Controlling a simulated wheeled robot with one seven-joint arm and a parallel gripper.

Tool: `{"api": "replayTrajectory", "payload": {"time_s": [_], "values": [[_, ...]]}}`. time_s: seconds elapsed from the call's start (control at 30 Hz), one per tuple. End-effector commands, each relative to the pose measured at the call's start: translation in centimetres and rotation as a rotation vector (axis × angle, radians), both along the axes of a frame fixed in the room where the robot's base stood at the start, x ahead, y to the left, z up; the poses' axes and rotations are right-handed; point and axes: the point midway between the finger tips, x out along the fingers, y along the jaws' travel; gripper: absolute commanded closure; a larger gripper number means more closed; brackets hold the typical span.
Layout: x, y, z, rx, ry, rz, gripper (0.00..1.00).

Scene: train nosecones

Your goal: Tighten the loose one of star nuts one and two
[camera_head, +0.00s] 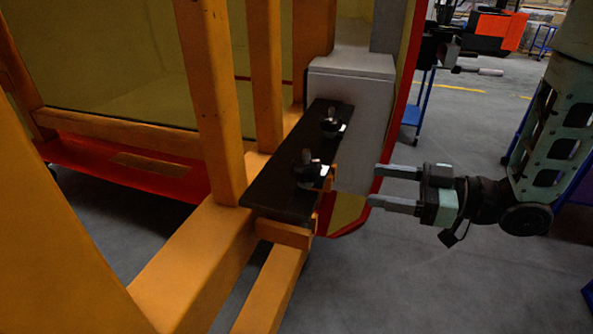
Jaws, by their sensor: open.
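Two dark star nuts sit on a black plate (270,190) fixed to the orange frame. The nearer star nut (308,172) is toward the front of the plate. The farther star nut (331,124) is toward its back end. I cannot tell from this view which one is loose, or which is one or two. My gripper (375,185) is to the right of the plate, open and empty. Its two fingers point left toward the nearer nut, with a gap between them and the plate.
Orange beams (212,100) stand upright left of the plate, and more run below it. A grey block (352,75) is at the plate's back end. A blue-legged cart (420,105) stands behind. Open grey floor (450,140) lies around my arm.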

Motion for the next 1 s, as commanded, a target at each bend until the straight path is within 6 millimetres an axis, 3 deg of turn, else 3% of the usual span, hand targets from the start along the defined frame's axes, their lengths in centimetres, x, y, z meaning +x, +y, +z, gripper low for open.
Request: {"api": "replayTrajectory", "payload": {"time_s": [0.13,0.27,1.0], "values": [[-0.7,-0.6,0.5,0.071,0.002,0.031,0.32],[-0.5,0.3,0.7,0.082,0.001,0.039,0.32],[4.1,13.7,0.8,0.081,0.000,0.038,0.32]]}}
